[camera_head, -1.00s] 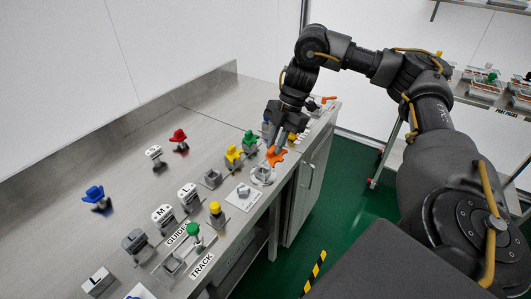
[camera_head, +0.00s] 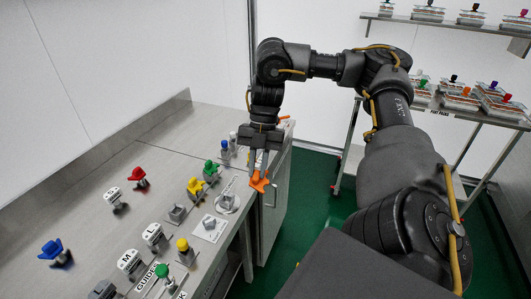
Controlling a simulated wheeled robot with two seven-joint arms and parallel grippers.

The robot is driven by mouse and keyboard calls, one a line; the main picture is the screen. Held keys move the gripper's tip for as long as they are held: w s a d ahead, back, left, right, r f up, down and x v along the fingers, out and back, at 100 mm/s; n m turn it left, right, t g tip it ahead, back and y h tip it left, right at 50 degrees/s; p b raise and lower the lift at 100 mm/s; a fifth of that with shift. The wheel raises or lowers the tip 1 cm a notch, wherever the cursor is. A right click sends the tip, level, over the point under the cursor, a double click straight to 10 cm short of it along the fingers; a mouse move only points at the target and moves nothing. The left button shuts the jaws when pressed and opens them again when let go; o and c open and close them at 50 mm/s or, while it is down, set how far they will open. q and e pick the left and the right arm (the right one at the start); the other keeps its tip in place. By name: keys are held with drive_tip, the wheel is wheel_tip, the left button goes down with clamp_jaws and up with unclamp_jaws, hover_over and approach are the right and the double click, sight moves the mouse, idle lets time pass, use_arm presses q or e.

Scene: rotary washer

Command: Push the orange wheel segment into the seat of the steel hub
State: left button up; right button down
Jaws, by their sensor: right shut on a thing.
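The orange wheel segment (camera_head: 260,181) is held in my right gripper (camera_head: 260,169), which points down with its jaws shut on it. The segment hangs to the right of the steel hub (camera_head: 228,202) and shows against the bench's front edge. The hub is a round grey piece on the bench near that edge. Segment and hub look apart. The detail of the hub's seat is too small to make out. My left gripper is not in view.
Yellow (camera_head: 195,187) and green (camera_head: 211,170) handled pieces stand left of the hub. A white plate with a grey block (camera_head: 209,228) lies in front of it. Red (camera_head: 138,177) and blue (camera_head: 51,249) pieces stand further left. A shelf cart (camera_head: 464,101) stands at the right.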

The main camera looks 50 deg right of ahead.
drive_tip(key=w+a+r+m+t+h, duration=0.2)
drive_tip(key=w+a+m+h, duration=0.1)
drive_tip(key=a+m, duration=0.7)
drive_tip(key=w+a+r+m+t+h, duration=0.2)
drive_tip(key=a+m, duration=0.8)
drive_tip(key=m, duration=0.7)
drive_tip(key=shift+w+r+m+t+h, duration=0.15)
drive_tip(key=shift+w+m+t+h, duration=0.15)
drive_tip(key=shift+w+t+h, duration=0.7)
